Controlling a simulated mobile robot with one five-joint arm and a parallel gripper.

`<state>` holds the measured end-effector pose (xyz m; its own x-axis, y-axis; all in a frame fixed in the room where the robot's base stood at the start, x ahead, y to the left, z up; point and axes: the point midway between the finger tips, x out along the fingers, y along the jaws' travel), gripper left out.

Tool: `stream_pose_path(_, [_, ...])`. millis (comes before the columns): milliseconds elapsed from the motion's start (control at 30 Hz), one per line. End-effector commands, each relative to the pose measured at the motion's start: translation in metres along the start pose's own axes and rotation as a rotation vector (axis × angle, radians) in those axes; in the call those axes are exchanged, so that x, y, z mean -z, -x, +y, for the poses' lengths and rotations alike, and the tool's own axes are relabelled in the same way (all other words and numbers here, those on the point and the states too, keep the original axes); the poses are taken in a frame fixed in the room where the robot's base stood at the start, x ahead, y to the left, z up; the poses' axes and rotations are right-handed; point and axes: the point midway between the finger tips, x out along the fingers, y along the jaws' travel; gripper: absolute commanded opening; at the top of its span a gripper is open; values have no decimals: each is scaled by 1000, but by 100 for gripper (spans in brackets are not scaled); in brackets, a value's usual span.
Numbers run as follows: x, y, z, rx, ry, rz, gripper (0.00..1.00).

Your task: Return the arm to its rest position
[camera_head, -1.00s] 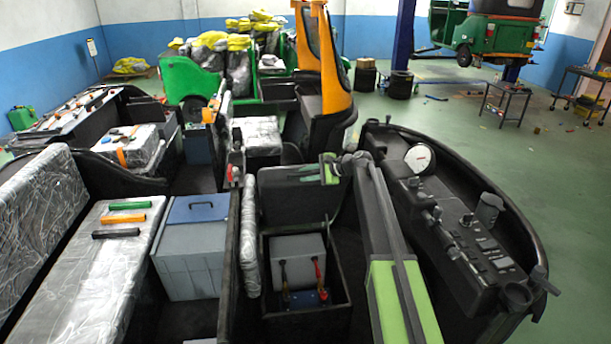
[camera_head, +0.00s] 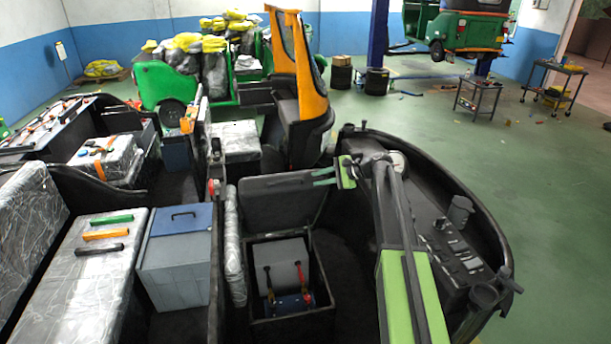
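My arm reaches up from the bottom right, over the cab of the black rickshaw body (camera_head: 490,210). Its green link (camera_head: 405,295) is nearest, and a dark link runs forward from it. My gripper (camera_head: 323,177) is at the far end, turned to the left. Its two teal fingers show a gap with nothing between them. It is beside the raised black lid (camera_head: 275,197) of a box; I cannot tell whether they touch. The open box (camera_head: 255,328) below holds a grey battery-like block (camera_head: 280,258) with red and dark clamps.
A blue-lidded grey bin (camera_head: 175,265) and a plastic-wrapped seat (camera_head: 85,285) with green, orange and black handles stand left. An orange-framed cab (camera_head: 312,90) stands behind. The dashboard (camera_head: 455,250) is right of my arm.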

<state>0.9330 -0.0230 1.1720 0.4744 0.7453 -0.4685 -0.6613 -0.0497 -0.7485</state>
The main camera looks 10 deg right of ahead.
Motion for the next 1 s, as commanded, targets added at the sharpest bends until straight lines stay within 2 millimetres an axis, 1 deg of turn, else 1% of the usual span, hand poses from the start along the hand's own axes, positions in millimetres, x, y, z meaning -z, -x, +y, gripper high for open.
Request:
stream_pose_path(33, [-1, 8, -2, 1, -1, 1, 22])
stream_pose_path(133, [-1, 13, -1, 1, 0, 0, 22])
stream_pose_path(433, [0, 14, 0, 0, 0, 0, 22])
stream_pose_path(467, [0, 12, 1, -1, 1, -2, 22])
stream_pose_path(533, [-5, 2, 4, -6, 7, -11, 22])
stream_pose_path(567, [-9, -6, 6, -11, 11, -18, 22])
stream_pose_path(600, [-17, -21, 10, -19, 19, -31, 22])
stream_pose_path(633, [-26, -30, 16, -26, 26, -42, 22])
stream_pose_path(667, [-38, -39, 25, -37, 34, -50, 22])
stream_pose_path(700, [-54, -50, 42, -65, 51, -50, 22])
stream_pose_path(767, [-75, -62, 74, -126, 87, -40, 22])
stream_pose_path(800, [-88, -69, 98, -176, 124, -31, 22])
stream_pose_path(867, [-107, -73, 137, -261, 199, -12, 22])
stream_pose_path(900, [-118, -73, 166, -327, 259, 2, 22])
stream_pose_path(967, [-132, -68, 214, -440, 368, 25, 22])
stream_pose_path(1000, [-141, -60, 247, -525, 450, 38, 22])
